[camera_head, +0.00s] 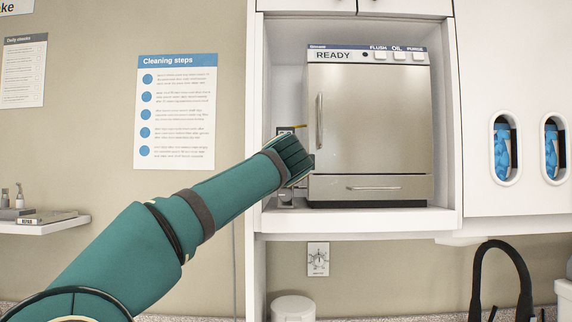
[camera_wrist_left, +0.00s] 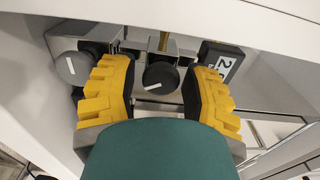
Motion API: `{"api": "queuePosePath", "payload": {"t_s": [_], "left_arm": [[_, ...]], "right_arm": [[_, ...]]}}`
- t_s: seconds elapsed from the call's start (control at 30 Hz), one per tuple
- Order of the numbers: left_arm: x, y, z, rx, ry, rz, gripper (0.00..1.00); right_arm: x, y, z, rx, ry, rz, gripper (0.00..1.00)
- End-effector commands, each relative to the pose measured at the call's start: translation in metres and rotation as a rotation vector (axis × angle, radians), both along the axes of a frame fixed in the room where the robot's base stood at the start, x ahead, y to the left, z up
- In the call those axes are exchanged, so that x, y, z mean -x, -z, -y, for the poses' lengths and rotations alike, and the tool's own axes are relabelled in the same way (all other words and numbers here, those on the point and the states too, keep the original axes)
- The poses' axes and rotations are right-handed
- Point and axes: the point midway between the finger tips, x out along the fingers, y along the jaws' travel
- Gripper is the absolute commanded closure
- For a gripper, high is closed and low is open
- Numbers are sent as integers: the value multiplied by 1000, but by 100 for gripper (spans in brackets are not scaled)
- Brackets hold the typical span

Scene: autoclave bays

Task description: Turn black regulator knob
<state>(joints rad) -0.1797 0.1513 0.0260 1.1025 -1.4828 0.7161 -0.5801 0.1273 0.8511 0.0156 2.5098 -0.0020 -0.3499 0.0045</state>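In the left wrist view a round black knob (camera_wrist_left: 160,77) with a white pointer line sits on a grey metal block, between my fingers in the picture. A second dark knob (camera_wrist_left: 72,68) with a white mark is to its left, partly behind the left finger. My left gripper (camera_wrist_left: 160,68) has yellow ridged fingers spread wide, with gaps on both sides of the middle knob. How far the fingertips reach along it is unclear. In the head view my left arm reaches into the bay beside the autoclave (camera_head: 368,125) and hides the knobs.
A black box with a white number label (camera_wrist_left: 222,62) is right of the middle knob, close to the right finger. The autoclave stands close to my left wrist. White cabinet walls (camera_head: 285,82) enclose the bay. A black tap (camera_head: 505,270) is lower right.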

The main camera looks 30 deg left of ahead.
Motion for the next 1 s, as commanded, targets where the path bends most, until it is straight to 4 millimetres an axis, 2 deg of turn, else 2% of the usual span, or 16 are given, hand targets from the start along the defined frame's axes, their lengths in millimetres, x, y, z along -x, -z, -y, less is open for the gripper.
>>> {"api": "queuePosePath", "payload": {"t_s": [0.23,0.37,0.47,0.8,1.0], "left_arm": [[1,-1,0,-1,0,1,53],[8,-1,5,-1,2,0,53],[20,-2,12,-1,2,2,53],[78,-1,47,-1,2,2,53],[97,0,60,-1,2,1,53]], "right_arm": [[0,0,0,0,0,0,53],[0,0,0,0,0,0,53],[0,0,0,0,0,0,53],[0,0,0,0,0,0,53],[0,0,0,0,0,0,53]]}}
